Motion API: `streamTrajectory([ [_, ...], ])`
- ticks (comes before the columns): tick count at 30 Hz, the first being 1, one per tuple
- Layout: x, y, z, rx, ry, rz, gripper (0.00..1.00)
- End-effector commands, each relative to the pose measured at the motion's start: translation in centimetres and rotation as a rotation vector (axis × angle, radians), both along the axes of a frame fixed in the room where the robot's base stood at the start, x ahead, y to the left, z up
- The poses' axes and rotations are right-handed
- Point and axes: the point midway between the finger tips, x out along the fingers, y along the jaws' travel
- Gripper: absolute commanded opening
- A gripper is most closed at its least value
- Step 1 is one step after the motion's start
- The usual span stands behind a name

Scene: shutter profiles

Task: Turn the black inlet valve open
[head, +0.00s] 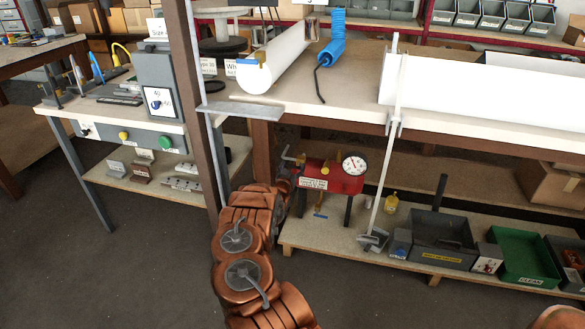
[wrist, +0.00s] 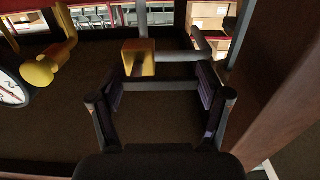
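In the wrist view, a yellow brass block (wrist: 134,60) on a grey pipe sits ahead, between and beyond the fingers of my gripper (wrist: 160,90). A dark part shows on the block's face; I take it for the black inlet valve but cannot make out its handle clearly. My gripper is open, its two fingers wide apart with nothing visibly held. A dark bar crosses between the fingers; whether it is the valve's lever is unclear. The gripper is mostly hidden there.
A white-faced gauge (head: 354,164) sits on the tank and shows at the wrist view's left edge. A brown post (head: 203,110) stands close left of my arm. The workbench top (head: 350,95) is above. Grey bin (head: 443,238) and green bin (head: 526,259) stand right on the lower shelf.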

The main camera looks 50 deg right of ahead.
Motion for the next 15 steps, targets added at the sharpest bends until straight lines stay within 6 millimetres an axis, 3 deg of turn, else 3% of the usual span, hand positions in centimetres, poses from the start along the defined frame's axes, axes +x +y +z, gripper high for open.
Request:
streamTrajectory([
  [6,-0.01,0.0,0.01,0.0,-0.001,0.0,1.0],
  [15,-0.01,0.0,0.04,-0.001,-0.001,0.0,1.0],
])
